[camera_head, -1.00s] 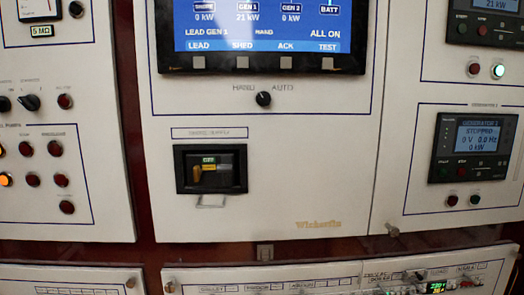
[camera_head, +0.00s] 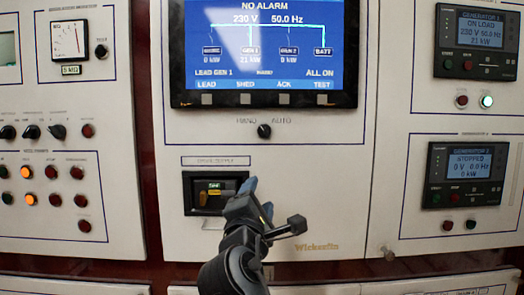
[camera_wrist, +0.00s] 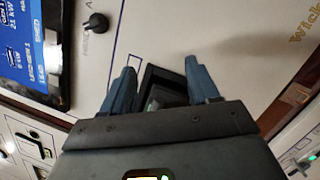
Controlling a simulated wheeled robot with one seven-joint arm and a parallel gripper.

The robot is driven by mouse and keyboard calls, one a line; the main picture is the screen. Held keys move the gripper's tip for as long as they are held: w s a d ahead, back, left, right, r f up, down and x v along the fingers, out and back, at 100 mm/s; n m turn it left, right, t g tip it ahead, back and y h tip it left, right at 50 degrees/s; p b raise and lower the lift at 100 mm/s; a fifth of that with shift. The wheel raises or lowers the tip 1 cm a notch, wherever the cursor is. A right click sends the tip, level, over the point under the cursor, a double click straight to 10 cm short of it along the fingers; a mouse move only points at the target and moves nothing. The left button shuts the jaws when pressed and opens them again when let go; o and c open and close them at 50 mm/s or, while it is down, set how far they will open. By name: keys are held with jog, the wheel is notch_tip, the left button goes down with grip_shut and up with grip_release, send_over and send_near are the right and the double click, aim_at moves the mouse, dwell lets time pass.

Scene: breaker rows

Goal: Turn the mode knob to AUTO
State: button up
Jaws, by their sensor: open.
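The mode knob (camera_head: 264,131) is a small black round knob between the labels HAND and AUTO, below the large screen. Its pointer looks roughly upright, and I cannot tell its exact setting. In the wrist view the knob (camera_wrist: 97,23) is at the upper left, beyond the fingers. My gripper (camera_head: 259,190) is below the knob, in front of the right side of the breaker window, and apart from the knob. In the wrist view its two blue fingers (camera_wrist: 160,85) are spread with nothing between them.
The large screen (camera_head: 262,45) sits above the knob. The black breaker window (camera_head: 205,192) is below it, partly hidden by my gripper. Generator panels (camera_head: 466,175) are at right, and switches and lamps (camera_head: 40,133) at left. The white panel around the knob is clear.

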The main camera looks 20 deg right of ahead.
aim_at(263, 133)
notch_tip(263, 133, up, 11)
jog(key=a+g+h, duration=0.1)
jog(key=h, duration=0.2)
jog(key=shift+m, duration=0.3)
jog(key=x, duration=0.2)
jog(key=p+x, duration=0.1)
jog(key=x, duration=0.5)
jog(key=shift+w+a+f, duration=0.2)
jog(key=shift+w+a, duration=0.1)
jog(key=shift+w, duration=0.05)
jog(key=c, duration=1)
